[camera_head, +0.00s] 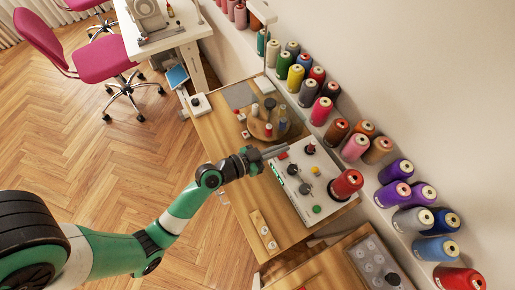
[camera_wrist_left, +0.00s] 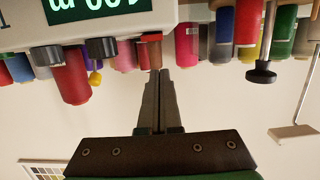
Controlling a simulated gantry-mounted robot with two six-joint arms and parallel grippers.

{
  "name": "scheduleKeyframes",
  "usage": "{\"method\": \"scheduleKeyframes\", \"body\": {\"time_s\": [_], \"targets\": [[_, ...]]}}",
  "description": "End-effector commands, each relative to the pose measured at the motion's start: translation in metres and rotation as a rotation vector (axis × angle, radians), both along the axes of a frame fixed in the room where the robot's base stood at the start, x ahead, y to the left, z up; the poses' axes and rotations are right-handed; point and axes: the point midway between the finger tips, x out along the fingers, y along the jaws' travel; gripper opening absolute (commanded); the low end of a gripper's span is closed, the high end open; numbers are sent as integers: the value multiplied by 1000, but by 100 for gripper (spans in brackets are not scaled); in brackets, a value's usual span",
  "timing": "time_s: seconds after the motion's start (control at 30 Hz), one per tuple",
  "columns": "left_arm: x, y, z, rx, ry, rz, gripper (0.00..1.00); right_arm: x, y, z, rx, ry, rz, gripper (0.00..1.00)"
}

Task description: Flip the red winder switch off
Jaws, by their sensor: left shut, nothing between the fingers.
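The winder (camera_head: 296,186) is a white box with a sloped top on the wooden table, carrying knobs, a green button and a red thread spool (camera_head: 347,184). A small red part, possibly the red switch (camera_head: 283,155), shows at its upper left edge, right by my left gripper (camera_head: 286,148). In the left wrist view the winder's front with a green display (camera_wrist_left: 90,8) fills the upper left. My left gripper (camera_wrist_left: 158,73) is shut and empty there, its tips just under a reddish-brown part. I cannot tell whether they touch it or the switch's position.
A round wooden spool stand (camera_head: 268,128) sits behind the winder on the table. Several thread cones line the wall shelf to the right. A wooden strip with light round pieces (camera_head: 264,231) lies in front. A tray (camera_head: 372,262) stands at lower right.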

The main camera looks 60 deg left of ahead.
Motion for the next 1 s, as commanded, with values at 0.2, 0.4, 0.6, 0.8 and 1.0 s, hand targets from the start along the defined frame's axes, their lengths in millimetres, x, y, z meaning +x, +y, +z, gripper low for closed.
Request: {"method": "scheduleKeyframes", "body": {"time_s": [0.2, 0.4, 0.6, 0.8, 1.0], "targets": [[-45, 5, 25, 0, 2, 4, 0, 0, 0, 12, 0, 0, 0, 50], [-80, 9, 37, -1, 1, 3, 0, 0, 0, 13, 0, 0, 0, 50], [-92, 9, 43, 0, 0, 0, 0, 0, 0, 13, 0, 0, 0, 50], [-92, 9, 43, 1, 0, -1, 0, 0, 0, 13, 0, 0, 0, 50], [-92, 9, 43, 0, 0, -1, 0, 0, 0, 13, 0, -1, 0, 50]]}}
